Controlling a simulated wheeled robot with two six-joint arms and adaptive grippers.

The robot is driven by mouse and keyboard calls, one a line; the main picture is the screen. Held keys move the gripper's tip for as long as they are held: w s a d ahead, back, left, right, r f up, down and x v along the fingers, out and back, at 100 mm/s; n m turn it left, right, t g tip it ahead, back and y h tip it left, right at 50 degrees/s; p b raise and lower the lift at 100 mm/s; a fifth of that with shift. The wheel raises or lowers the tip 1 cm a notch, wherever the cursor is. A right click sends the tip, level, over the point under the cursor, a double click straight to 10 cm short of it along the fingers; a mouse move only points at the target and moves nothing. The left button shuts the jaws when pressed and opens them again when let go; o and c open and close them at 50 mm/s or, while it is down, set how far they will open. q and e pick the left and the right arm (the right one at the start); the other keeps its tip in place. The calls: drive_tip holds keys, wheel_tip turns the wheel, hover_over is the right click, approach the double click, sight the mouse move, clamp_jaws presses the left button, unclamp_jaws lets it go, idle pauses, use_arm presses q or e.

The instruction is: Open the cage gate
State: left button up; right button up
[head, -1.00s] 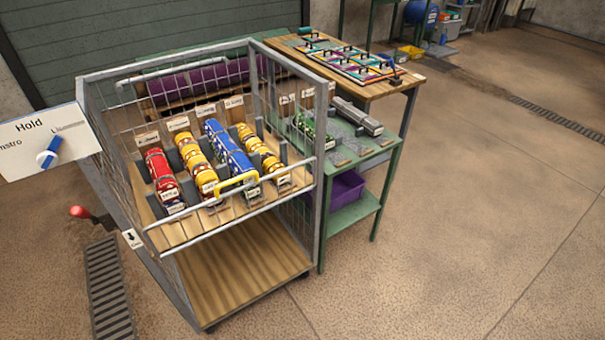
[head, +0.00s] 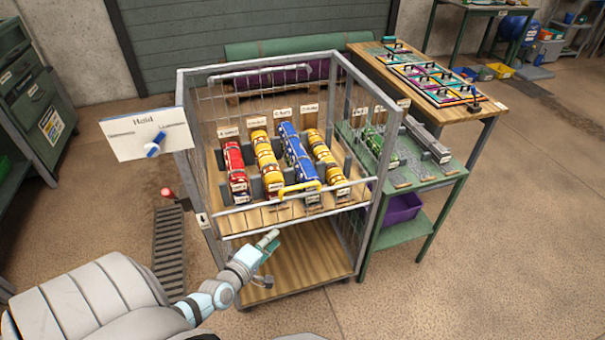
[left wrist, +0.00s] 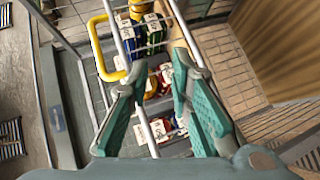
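The wire cage (head: 187,100) stands in the middle of the head view. Its low front gate (head: 345,207), a wire panel between pale rails, lies across the front of the upper shelf and looks closed. A yellow handle (head: 300,188) is on the gate's top rail; it also shows at the upper left in the left wrist view (left wrist: 98,52). My left gripper (head: 268,240) is just in front of and below the gate, left of the handle. In the left wrist view its fingers (left wrist: 158,85) are apart, with pale rails visible beyond and between them. My right gripper is not in view.
Several red, yellow and blue rolls (head: 232,160) lie in labelled slots on the upper shelf. A "Hold" sign with a blue knob (head: 153,150) and a red lever (head: 168,193) are at the cage's left. A green rack (head: 420,228) and wooden table (head: 470,113) stand right.

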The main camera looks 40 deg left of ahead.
sight(299, 187)
use_arm(q)
wheel_tip(299, 187, up, 8)
drive_tip(key=w+n+t, duration=0.2)
drive_tip(key=w+n, duration=0.1)
drive_tip(key=b+x, duration=0.5)
drive_tip(key=x, duration=0.8)
drive_tip(key=shift+w+a+f+b, duration=0.15)
drive_tip(key=shift+a+f+b, duration=0.1)
drive_tip(key=shift+b, duration=0.15)
drive_tip(key=shift+w+r, duration=0.2)
drive_tip(key=shift+w, duration=0.15)
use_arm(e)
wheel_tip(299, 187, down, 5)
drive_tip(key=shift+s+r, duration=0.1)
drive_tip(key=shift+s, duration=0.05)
use_arm(q)
drive_tip(key=shift+a, duration=0.1)
clamp_jaws()
